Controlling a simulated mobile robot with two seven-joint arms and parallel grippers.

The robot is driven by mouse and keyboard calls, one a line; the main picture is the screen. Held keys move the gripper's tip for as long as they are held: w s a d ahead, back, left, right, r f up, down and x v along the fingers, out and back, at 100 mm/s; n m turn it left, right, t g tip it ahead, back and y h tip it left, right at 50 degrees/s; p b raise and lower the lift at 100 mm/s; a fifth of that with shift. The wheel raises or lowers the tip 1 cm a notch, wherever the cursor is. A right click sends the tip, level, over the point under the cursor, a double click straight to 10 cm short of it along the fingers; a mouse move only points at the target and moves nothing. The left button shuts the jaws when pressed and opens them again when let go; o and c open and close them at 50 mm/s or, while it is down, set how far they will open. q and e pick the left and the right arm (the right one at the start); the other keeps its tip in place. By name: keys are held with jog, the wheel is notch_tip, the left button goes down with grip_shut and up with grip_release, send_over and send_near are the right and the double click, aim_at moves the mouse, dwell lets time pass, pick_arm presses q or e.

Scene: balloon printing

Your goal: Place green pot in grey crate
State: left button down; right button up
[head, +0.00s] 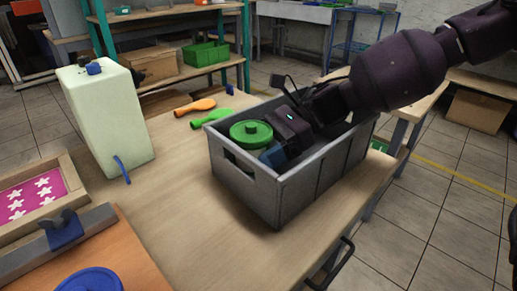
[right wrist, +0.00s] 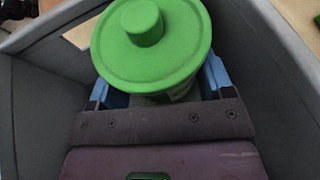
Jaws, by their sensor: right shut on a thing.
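The green pot (head: 251,132) has a round green lid with a knob and is inside the grey crate (head: 240,182), near its front left end. The green pot (right wrist: 151,48) fills the upper middle of the right wrist view. My right gripper (head: 272,154) reaches down into the crate and is shut on the pot. Its blue fingers (right wrist: 158,90) show on both sides of the pot's body. The pot's underside is hidden, so I cannot tell whether it touches the crate floor. My left gripper is not in view.
A pale green block-shaped container (head: 105,120) stands at the left of the table (head: 180,200).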

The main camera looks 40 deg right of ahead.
jog(key=shift+f, duration=0.5)
jog(key=o, duration=1.1)
jog(key=shift+c, duration=0.2)
jog(key=shift+r, duration=0.45)
pick_arm(q)
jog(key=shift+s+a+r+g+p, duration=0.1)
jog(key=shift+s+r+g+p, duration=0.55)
jog(key=shift+p, duration=2.45)
pick_arm(e)
jog(key=v, duration=1.2)
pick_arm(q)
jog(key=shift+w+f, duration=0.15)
pick_arm(e)
jog(key=shift+s, duration=0.1)
